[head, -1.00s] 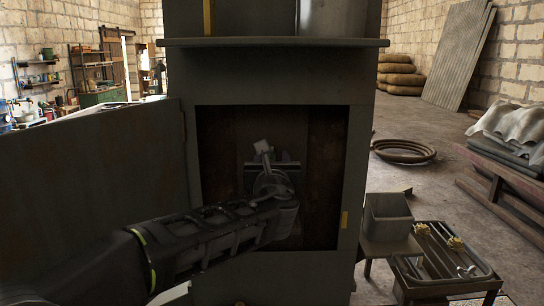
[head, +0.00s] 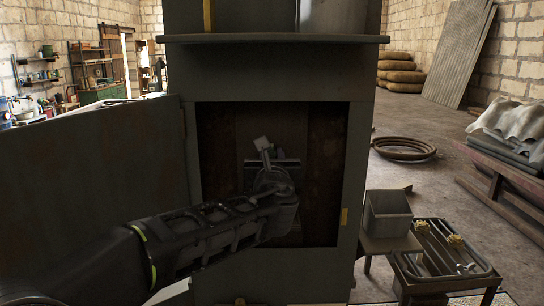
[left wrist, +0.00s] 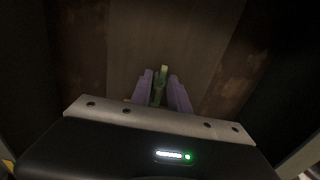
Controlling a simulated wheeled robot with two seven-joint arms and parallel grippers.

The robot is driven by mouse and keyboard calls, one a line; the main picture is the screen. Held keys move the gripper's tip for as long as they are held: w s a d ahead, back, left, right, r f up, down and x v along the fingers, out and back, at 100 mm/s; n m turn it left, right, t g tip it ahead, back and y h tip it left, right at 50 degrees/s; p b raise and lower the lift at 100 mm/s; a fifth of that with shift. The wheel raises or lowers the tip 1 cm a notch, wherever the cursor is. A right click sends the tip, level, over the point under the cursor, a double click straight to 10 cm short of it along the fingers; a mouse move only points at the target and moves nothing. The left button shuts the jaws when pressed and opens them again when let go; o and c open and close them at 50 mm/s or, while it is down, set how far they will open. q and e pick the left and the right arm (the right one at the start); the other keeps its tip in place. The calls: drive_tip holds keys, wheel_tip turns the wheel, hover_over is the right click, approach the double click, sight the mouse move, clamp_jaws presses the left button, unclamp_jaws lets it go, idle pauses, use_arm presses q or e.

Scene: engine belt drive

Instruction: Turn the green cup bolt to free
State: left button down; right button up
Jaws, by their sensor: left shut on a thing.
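My left arm reaches into the dark recess of the cabinet in the head view, and my left gripper (head: 272,180) is at the mechanism there. In the left wrist view its two purple fingers (left wrist: 161,92) are shut on a narrow green piece, which looks like the green cup bolt (left wrist: 162,74). Its upper end stands out between the fingertips. The gripper hides the rest of the bolt and its seat. In the head view a pale grey block on a short stem (head: 262,146) shows just above the gripper. My right gripper is not in view.
The recess has a frame (head: 355,160) close around my arm. An open door panel (head: 90,165) stands at the left. An open grey bin (head: 388,215) and a tray (head: 478,272) with yellow-knobbed parts (head: 456,241) stand at the right.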

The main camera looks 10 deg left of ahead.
use_arm(q)
drive_tip(key=n+b, duration=0.1)
drive_tip(key=b, duration=0.1)
drive_tip(key=shift+f+n+b, duration=0.2)
drive_tip(key=shift+n+b, duration=0.15)
drive_tip(key=shift+n, duration=0.05)
drive_tip(key=n+b, duration=0.7)
drive_tip(key=shift+f, duration=0.1)
drive_tip(key=n+b, duration=0.4)
drive_tip(key=n, duration=0.1)
drive_tip(key=shift+a+b, duration=0.1)
drive_tip(key=shift+b, duration=0.25)
drive_tip(key=shift+n+b, duration=1.1)
drive_tip(key=shift+n, duration=1)
drive_tip(key=c, duration=1.3)
unclamp_jaws()
drive_tip(key=shift+o, duration=0.2)
drive_tip(key=shift+r, duration=0.2)
